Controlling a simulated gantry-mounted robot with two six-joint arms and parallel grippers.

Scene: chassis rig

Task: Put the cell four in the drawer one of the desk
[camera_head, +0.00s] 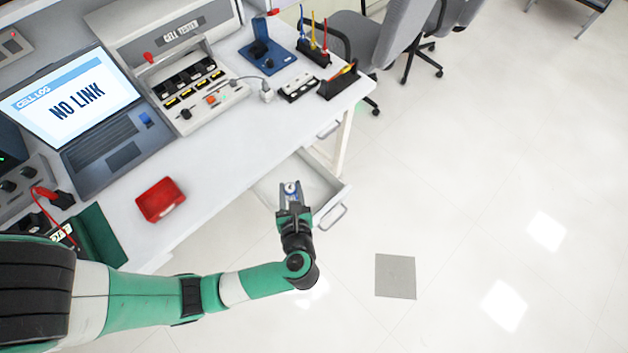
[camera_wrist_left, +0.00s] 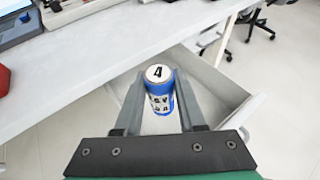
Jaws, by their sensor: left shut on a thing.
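My left gripper (camera_head: 291,194) is over the open drawer (camera_head: 331,193) under the desk (camera_head: 222,155). It is shut on a blue cell (camera_wrist_left: 160,91) with a white top marked 4. The cell also shows as a small white and blue top in the head view (camera_head: 291,187). In the left wrist view the cell stands upright between the two fingers, and the open drawer (camera_wrist_left: 222,85) lies below and around it. The drawer floor that shows looks bare. How far the cell is above the floor is hard to tell. My right gripper is not in view.
On the desk are a cell tester (camera_head: 190,72), a laptop (camera_head: 95,110) reading NO LINK, a red tray (camera_head: 160,200), a blue stand (camera_head: 267,55) and black holders with tools. The desk edge is close left of the gripper. The floor to the right is clear.

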